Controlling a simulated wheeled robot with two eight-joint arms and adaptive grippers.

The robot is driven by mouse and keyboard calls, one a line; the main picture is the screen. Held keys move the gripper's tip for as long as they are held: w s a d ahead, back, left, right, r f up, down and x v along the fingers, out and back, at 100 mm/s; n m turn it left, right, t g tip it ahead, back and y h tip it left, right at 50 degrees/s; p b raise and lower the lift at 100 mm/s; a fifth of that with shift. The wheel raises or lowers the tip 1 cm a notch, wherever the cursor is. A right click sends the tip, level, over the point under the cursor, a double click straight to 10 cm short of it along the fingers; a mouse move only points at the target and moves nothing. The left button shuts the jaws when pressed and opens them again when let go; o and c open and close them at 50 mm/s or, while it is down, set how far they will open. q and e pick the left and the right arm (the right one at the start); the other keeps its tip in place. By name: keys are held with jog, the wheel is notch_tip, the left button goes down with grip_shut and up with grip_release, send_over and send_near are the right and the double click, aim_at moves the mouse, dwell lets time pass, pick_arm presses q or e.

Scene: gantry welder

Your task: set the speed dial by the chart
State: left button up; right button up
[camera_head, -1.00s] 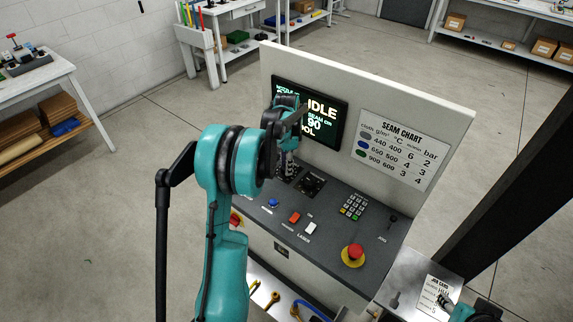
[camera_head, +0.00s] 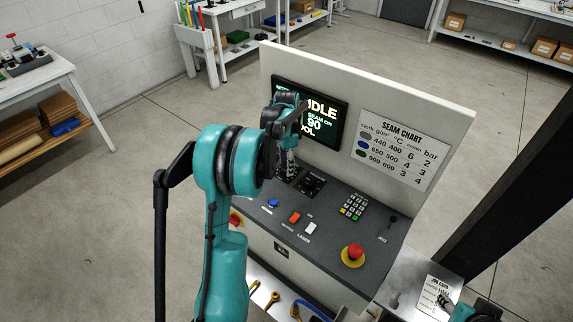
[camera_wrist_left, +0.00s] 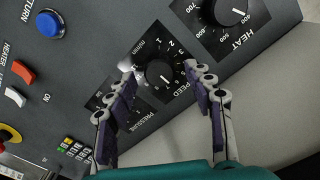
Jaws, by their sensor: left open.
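The speed dial (camera_wrist_left: 160,74) is a black knob with a white mark, on a numbered black plate in the left wrist view. Its mark points toward the lower right there; the number it meets is unclear. My left gripper (camera_wrist_left: 162,86) is open, with its purple-padded fingers on either side of the dial and no clear contact. In the head view my left gripper (camera_head: 288,168) is over the console and hides the dial. The seam chart (camera_head: 402,150) is on the upright panel, with rows of blue, green and grey dots. My right gripper (camera_head: 447,300) shows only partly at the lower right.
The heat dial (camera_wrist_left: 236,12) and pressure plate (camera_wrist_left: 128,118) flank the speed dial. The screen (camera_head: 325,125) reads IDLE, partly hidden by my wrist. A keypad (camera_head: 353,206), red emergency button (camera_head: 354,252) and job card (camera_head: 430,296) are to the right.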

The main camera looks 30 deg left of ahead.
pick_arm(q)
notch_tip(320, 180, up, 11)
dwell(0.3)
dwell(0.4)
